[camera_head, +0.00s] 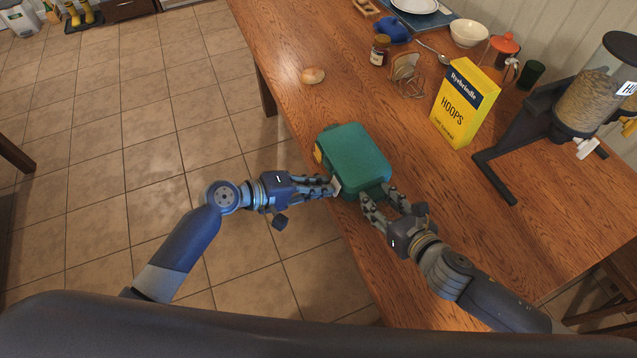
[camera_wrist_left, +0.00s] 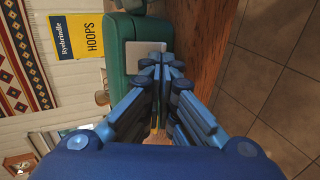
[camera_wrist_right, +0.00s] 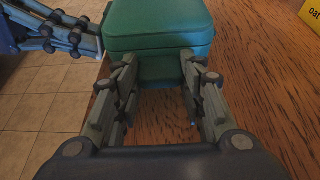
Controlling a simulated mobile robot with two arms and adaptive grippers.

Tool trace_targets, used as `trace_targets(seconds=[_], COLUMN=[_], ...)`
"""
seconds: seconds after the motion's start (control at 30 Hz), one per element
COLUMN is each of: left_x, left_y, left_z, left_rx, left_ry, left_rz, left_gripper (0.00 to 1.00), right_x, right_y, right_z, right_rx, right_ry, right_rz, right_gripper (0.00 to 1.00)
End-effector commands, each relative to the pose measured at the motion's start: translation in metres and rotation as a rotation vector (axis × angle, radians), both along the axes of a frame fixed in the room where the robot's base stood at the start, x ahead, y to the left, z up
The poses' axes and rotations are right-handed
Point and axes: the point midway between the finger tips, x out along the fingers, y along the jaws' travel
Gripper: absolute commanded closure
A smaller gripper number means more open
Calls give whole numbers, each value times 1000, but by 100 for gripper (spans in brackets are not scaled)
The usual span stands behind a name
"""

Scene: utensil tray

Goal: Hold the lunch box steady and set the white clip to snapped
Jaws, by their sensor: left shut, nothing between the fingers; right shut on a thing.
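The green lunch box (camera_head: 355,158) lies near the left edge of the wooden table; it also shows in the right wrist view (camera_wrist_right: 160,25). The white clip (camera_head: 337,186) is on its left side, towards the near corner. In the left wrist view the clip (camera_wrist_left: 148,54) is a pale plate against the green wall, partly hidden by my fingers. My left gripper (camera_head: 331,188) is shut and empty, its tips at the clip; I cannot tell whether they touch. My right gripper (camera_head: 377,195) is shut on the lunch box at its near end. Whether the clip is snapped is unclear.
A yellow part (camera_head: 318,154) shows on the box's left side, farther back. A yellow cereal box (camera_head: 464,103) and a cereal dispenser (camera_head: 590,100) stand to the right. A bread roll (camera_head: 313,75) and a jar (camera_head: 380,50) are behind. Bare table lies between.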

Motion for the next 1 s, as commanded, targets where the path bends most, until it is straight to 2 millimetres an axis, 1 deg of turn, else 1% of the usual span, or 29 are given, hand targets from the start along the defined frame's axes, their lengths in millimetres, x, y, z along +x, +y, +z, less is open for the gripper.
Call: trace_targets(seconds=[0.3, 0.7, 1.0], left_x=[0, 1, 0], left_y=[-1, -1, -1], left_z=[-1, 15, 15], left_rx=[0, -1, 0], left_ry=[0, 0, 0], left_rz=[-1, 0, 0], left_gripper=[100, 100, 100], right_x=[0, 0, 0], right_y=[0, 0, 0], right_z=[0, 0, 0], right_rx=[-1, 0, 0], right_ry=[0, 0, 0], right_rz=[0, 1, 1], right_gripper=[94, 94, 94])
